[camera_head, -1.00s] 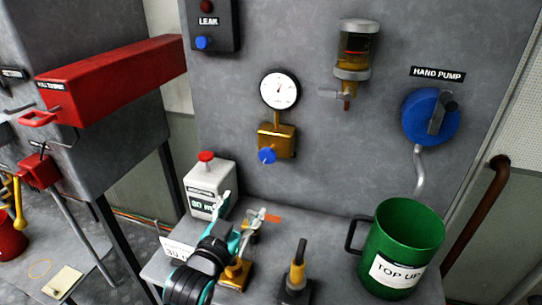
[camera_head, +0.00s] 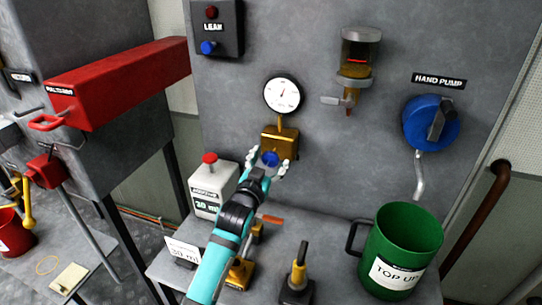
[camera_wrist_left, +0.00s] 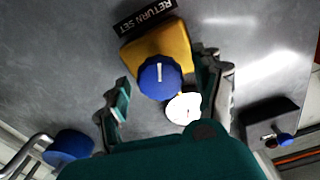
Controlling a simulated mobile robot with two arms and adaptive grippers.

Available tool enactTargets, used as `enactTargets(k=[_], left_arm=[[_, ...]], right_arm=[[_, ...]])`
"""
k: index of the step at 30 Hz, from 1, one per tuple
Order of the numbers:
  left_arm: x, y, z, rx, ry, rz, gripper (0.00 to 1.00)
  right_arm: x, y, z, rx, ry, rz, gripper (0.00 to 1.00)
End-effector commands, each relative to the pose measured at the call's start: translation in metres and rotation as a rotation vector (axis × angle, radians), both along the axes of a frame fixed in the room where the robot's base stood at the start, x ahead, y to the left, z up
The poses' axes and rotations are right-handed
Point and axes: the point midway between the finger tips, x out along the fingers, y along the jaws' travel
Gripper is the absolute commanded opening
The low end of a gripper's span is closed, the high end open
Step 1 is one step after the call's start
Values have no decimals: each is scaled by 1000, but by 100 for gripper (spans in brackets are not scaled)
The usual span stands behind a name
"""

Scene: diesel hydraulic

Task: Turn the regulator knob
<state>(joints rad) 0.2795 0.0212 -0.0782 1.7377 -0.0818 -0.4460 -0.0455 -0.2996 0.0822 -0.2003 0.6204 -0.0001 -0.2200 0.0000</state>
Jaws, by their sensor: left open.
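The regulator is a brass block (camera_head: 281,139) under a round white gauge (camera_head: 284,95) on the grey panel. Its blue knob (camera_head: 269,158) sits low on the block's front. My left gripper (camera_head: 268,163) is open in front of the knob, with a pale fingertip on each side of it in the head view. In the left wrist view the knob (camera_wrist_left: 160,78) with its white mark lies between the spread fingers, nearer the camera than the brass block (camera_wrist_left: 165,45). I cannot tell whether the fingers touch it. My right gripper is not in view.
A white additive bottle (camera_head: 209,190) with a red cap stands left of my left arm. The blue hand pump (camera_head: 430,122) and a sight glass (camera_head: 357,60) are on the panel.

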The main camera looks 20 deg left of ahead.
Motion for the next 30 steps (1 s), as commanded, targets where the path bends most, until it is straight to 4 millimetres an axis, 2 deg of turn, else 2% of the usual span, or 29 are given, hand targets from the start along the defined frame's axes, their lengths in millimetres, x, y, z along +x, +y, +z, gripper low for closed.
enactTargets(k=[6, 15, 28, 30], left_arm=[[16, 0, 0, 0, 0, 0, 68], [17, -1, 0, 0, 1, 0, 66], [17, 0, -1, 1, 1, 0, 10], [17, 0, -1, 1, 1, 0, 10]], right_arm=[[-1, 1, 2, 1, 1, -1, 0], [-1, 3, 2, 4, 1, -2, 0], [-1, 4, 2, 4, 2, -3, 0], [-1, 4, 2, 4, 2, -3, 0]])
